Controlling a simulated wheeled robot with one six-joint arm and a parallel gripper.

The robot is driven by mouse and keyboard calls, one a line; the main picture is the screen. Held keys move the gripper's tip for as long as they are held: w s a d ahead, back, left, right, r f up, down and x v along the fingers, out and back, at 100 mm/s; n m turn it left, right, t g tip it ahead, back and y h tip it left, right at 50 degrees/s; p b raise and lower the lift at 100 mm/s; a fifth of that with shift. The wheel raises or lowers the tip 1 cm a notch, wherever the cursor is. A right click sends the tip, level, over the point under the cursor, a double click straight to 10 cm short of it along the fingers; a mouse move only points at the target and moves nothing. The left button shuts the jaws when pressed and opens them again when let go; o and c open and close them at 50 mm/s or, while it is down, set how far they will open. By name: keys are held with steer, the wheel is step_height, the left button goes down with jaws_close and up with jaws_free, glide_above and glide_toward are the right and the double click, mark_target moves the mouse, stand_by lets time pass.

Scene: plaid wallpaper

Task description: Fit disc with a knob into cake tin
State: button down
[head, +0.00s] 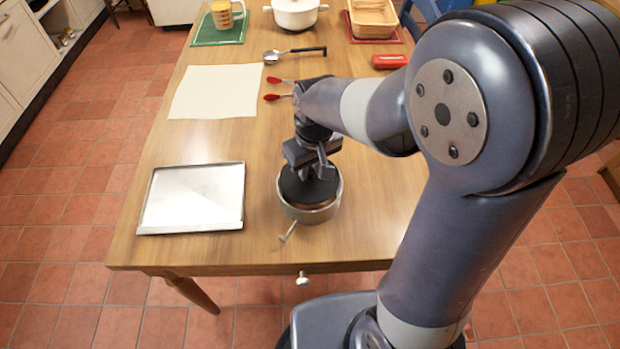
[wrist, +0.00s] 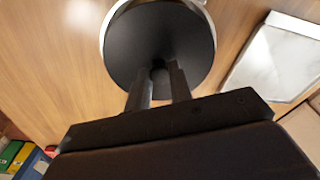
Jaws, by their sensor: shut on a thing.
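The cake tin (head: 312,214) is a round grey metal tin near the front edge of the table, with a small handle or latch sticking out toward the front. The black disc (head: 300,190) is at the tin's mouth, tilted, with part of the tin's inside showing in front of it. In the wrist view the disc (wrist: 160,55) covers most of the tin, whose pale rim (wrist: 108,22) shows around its far side. My gripper (wrist: 158,78) is shut on the disc's knob, which is mostly hidden between the fingers. Whether the disc touches the rim I cannot tell.
A metal baking tray (head: 193,197) lies left of the tin on the wooden table (head: 260,253). A white sheet (head: 216,91), red-tipped tongs (head: 272,97) and a ladle (head: 290,53) lie farther back. A white pot (head: 296,13) stands at the far end.

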mark_target(311, 173)
step_height(311, 173, down, 4)
steer(key=shift+f, duration=0.15)
steer(key=shift+b, duration=0.3)
steer(key=shift+f+b, duration=0.4)
steer(key=shift+f, duration=0.15)
steer(key=c, duration=1.3)
jaws_free()
steer(key=shift+r, duration=0.1)
steer(key=r, duration=0.4)
steer(key=s+r+p, duration=0.1)
steer(key=r, duration=0.3)
steer(key=r+p, duration=0.1)
steer(key=r, duration=0.4)
steer(key=shift+s+d, duration=0.15)
steer(key=shift+d, duration=0.2)
steer(key=shift+f, duration=0.1)
